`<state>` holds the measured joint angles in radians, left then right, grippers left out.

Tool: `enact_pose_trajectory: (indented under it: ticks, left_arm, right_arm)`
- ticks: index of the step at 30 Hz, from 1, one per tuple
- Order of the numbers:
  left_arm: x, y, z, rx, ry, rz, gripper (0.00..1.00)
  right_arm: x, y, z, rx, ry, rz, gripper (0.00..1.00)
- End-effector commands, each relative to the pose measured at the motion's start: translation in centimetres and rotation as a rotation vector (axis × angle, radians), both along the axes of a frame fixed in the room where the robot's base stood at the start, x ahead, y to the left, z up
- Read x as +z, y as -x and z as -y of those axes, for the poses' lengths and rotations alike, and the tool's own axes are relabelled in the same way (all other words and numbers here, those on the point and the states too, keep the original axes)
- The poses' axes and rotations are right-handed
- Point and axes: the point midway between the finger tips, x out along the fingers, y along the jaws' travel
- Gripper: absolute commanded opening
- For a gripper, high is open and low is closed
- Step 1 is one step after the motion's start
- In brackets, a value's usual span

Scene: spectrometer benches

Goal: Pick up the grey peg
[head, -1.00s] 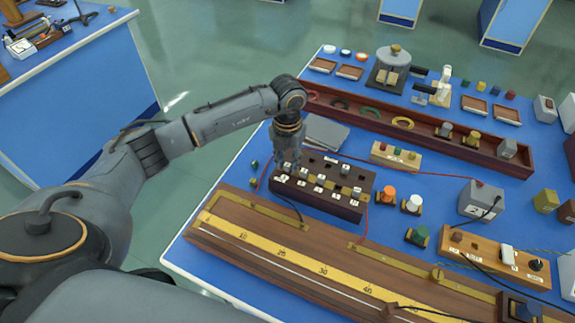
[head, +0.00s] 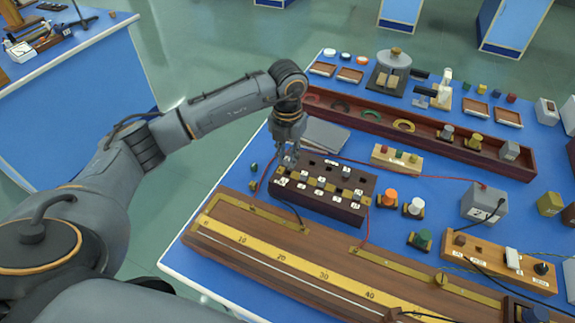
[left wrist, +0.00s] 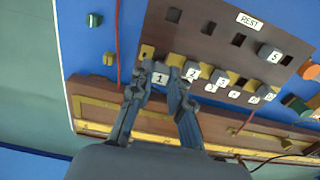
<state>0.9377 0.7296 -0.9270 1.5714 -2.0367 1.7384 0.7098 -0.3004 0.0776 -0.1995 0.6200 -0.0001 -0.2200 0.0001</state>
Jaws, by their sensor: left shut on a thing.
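In the left wrist view, a small grey peg (left wrist: 160,78) with a white label marked 1 is between the fingertips of my left gripper (left wrist: 159,88). The gripper is shut on it. In the head view my left gripper (head: 288,157) is over the left end of the dark wooden peg block (head: 335,207). The peg is mostly hidden there by the fingers, and I cannot tell whether its lower end is clear of the block. Similar grey pegs marked 2 (left wrist: 191,72), 3 (left wrist: 219,78) and 5 (left wrist: 270,54) stand in the block. My right gripper is not in view.
A long wooden ruler board (head: 282,257) lies in front of the block. A long red-brown tray (head: 345,113) runs behind it. Red wires (head: 365,225) pass close to the block. Orange and white knobs (head: 389,196) stand at its right.

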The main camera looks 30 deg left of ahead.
Motion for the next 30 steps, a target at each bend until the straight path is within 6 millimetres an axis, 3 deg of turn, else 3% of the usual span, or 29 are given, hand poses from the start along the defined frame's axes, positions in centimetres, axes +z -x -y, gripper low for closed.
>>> enact_pose_trajectory:
  ticks: [9, 18, 30]
  left_arm:
    - [5.7, 4.6, 3.1, -0.009, 0.000, 0.002, 0.00]
    - [8.3, 9.4, 6.3, -0.008, 0.001, 0.001, 0.00]
    - [10.1, 11.6, 7.6, -0.002, 0.000, -0.001, 0.00]
  right_arm:
    - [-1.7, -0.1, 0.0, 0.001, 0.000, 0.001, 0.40]
    - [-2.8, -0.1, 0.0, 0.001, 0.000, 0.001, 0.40]
    - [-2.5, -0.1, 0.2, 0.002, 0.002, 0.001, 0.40]
